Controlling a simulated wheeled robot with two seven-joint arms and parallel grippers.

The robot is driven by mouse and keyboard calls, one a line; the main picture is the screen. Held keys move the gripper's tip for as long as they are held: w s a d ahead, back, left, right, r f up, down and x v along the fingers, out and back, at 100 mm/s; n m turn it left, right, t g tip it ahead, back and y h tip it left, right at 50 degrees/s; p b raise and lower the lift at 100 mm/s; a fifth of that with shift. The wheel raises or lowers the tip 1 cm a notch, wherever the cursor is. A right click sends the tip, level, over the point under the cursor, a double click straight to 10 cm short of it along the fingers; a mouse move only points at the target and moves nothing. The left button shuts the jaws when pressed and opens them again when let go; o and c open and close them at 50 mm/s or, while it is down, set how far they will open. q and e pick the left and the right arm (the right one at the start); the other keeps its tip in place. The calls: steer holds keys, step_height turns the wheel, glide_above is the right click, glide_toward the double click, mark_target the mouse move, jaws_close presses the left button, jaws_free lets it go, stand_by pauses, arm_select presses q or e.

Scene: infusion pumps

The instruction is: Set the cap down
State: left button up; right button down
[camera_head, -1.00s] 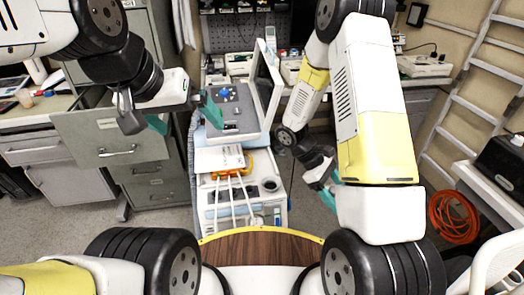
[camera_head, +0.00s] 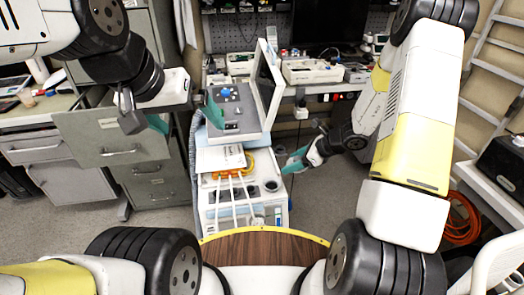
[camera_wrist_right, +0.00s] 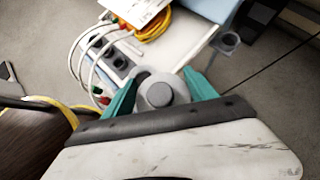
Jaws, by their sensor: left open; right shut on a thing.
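The grey round cap (camera_wrist_right: 160,94) shows in the right wrist view between the teal fingers of my right gripper (camera_wrist_right: 158,95), which is shut on it. In the head view my right gripper (camera_head: 296,160) is just right of the white cart (camera_head: 207,205), beside its upper right edge. The cap cannot be made out clearly there. My left gripper (camera_head: 186,114) is open and empty, its teal fingers apart, left of and partly in front of the grey monitor unit (camera_head: 240,115).
White cables with coloured ends (camera_head: 232,186) and a yellow coiled cable (camera_wrist_right: 153,27) lie on the cart. A grey drawer cabinet (camera_head: 115,135) stands at the left, a bench (camera_head: 330,87) behind.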

steer(key=shift+w+d+m+t, duration=0.45)
steer(key=shift+w+m+t, duration=0.05)
steer(key=shift+w+m, duration=0.25)
steer(key=shift+h, duration=0.3)
steer(key=w+a+f, duration=0.1)
steer(key=w+a, duration=0.1)
steer(key=w+a+f, duration=0.1)
steer(key=a+f, duration=0.1)
steer(key=a, duration=0.1)
steer(key=w+a+f, duration=0.2)
steer(key=a, duration=0.1)
steer(key=shift+w, duration=0.35)
steer(key=x, duration=0.5)
steer(key=shift+w+a+r, duration=0.2)
steer(key=shift+a+r, duration=0.1)
steer(key=shift+c, duration=1.5)
jaws_free()
steer(key=shift+r, duration=0.1)
steer(key=v, duration=1.2)
